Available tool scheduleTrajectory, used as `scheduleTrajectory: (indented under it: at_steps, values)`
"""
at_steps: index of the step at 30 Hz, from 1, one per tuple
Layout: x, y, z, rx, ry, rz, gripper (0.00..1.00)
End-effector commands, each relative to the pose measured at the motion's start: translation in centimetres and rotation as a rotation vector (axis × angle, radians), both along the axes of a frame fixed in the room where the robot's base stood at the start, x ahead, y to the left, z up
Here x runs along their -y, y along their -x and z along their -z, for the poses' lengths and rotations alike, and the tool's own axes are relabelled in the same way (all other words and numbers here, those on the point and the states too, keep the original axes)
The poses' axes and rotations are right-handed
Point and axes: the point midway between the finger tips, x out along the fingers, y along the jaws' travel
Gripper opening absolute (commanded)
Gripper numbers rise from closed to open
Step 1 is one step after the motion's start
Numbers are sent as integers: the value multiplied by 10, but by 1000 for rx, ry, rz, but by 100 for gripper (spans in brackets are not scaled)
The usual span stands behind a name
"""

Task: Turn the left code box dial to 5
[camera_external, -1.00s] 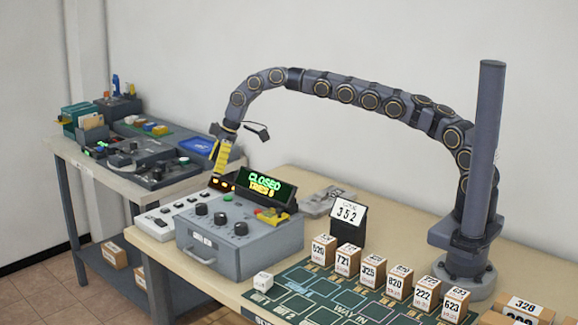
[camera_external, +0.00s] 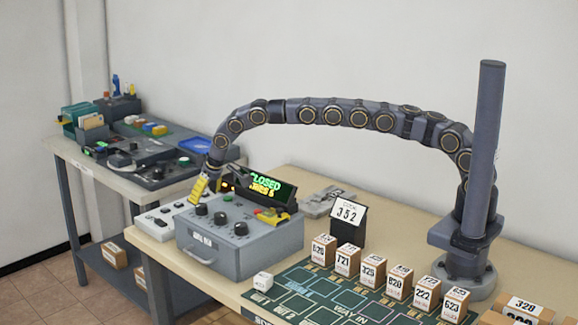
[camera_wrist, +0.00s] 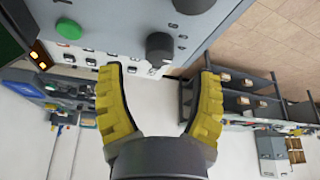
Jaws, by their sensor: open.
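The grey code box (camera_external: 240,254) stands on the near table with three black dials in a row on its sloped top. The left dial (camera_external: 201,209) also shows in the wrist view (camera_wrist: 159,47), just beyond and between my fingertips; its number setting is too small to read. The middle dial (camera_external: 220,218) and right dial (camera_external: 241,229) stand beside it. My gripper (camera_external: 194,199) has yellow fingers, is open and empty, and hangs just behind and left of the left dial. It also shows in the wrist view (camera_wrist: 161,70); no contact is visible.
A display (camera_external: 264,187) reading CLOSED rises behind the box. A green button (camera_wrist: 68,29) sits near the dials. A white switch panel (camera_external: 160,222) lies left of the box. A code card (camera_external: 348,216) reads 352. Several numbered boxes (camera_external: 373,270) stand at right.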

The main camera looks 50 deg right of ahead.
Motion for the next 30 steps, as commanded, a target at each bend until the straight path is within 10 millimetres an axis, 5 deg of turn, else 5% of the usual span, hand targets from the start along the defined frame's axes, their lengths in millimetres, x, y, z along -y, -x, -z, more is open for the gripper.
scheduleTrajectory:
  at_steps: [7,24,28,30]
  values:
    - [-3,-10,27,-3,-2,-1,64]
    - [-3,-15,37,0,0,1,65]
    - [-3,-15,37,0,0,1,9]
    - [-3,-15,37,0,0,1,0]
